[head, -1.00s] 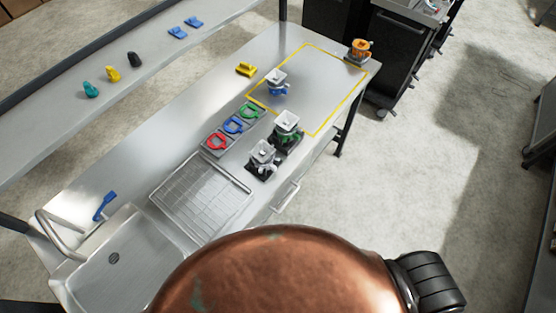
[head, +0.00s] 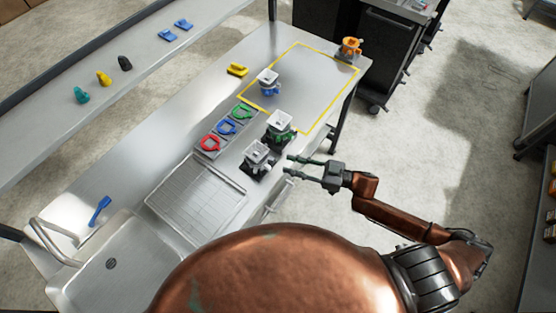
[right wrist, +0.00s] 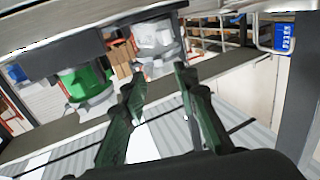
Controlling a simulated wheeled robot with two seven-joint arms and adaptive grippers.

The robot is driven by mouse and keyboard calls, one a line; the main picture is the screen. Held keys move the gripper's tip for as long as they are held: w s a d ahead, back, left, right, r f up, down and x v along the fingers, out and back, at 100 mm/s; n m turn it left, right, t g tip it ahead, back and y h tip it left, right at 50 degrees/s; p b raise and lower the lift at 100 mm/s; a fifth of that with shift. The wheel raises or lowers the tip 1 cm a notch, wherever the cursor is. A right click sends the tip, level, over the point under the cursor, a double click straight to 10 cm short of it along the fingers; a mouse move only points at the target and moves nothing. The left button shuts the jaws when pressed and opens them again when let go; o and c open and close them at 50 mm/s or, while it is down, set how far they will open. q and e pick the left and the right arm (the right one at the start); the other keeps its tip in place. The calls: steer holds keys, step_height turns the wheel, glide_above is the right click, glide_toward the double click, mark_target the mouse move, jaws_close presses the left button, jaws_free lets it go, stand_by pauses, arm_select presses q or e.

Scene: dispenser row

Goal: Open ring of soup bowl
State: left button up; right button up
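No soup bowl can be made out for certain. My right gripper (head: 289,165) is open and empty, in front of the table's right edge in the head view. Its fingers point left, towards two dispensers on dark bases: one with a green part (head: 279,126) and one with a white-grey body (head: 258,155). It touches neither. In the right wrist view the parted fingers (right wrist: 158,82) show with nothing between them. A green dispenser part (right wrist: 86,82) and a pale dispenser (right wrist: 155,45) lie beyond them. My left gripper is not in view.
Red (head: 209,143), blue (head: 227,127) and green (head: 242,111) rings lie in a row. A wire rack (head: 195,200) and sink (head: 110,263) are nearer.

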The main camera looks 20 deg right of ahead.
mark_target(271, 159)
steer(key=x, duration=0.4)
steer(key=shift+w+a, duration=0.1)
steer(key=shift+w, duration=0.05)
steer(key=shift+w+a, duration=0.25)
steer(key=shift+a, duration=0.2)
steer(key=shift+w+a, duration=0.1)
steer(key=c, duration=0.6)
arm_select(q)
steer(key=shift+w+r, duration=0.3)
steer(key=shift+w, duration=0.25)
arm_select(e)
jaws_close()
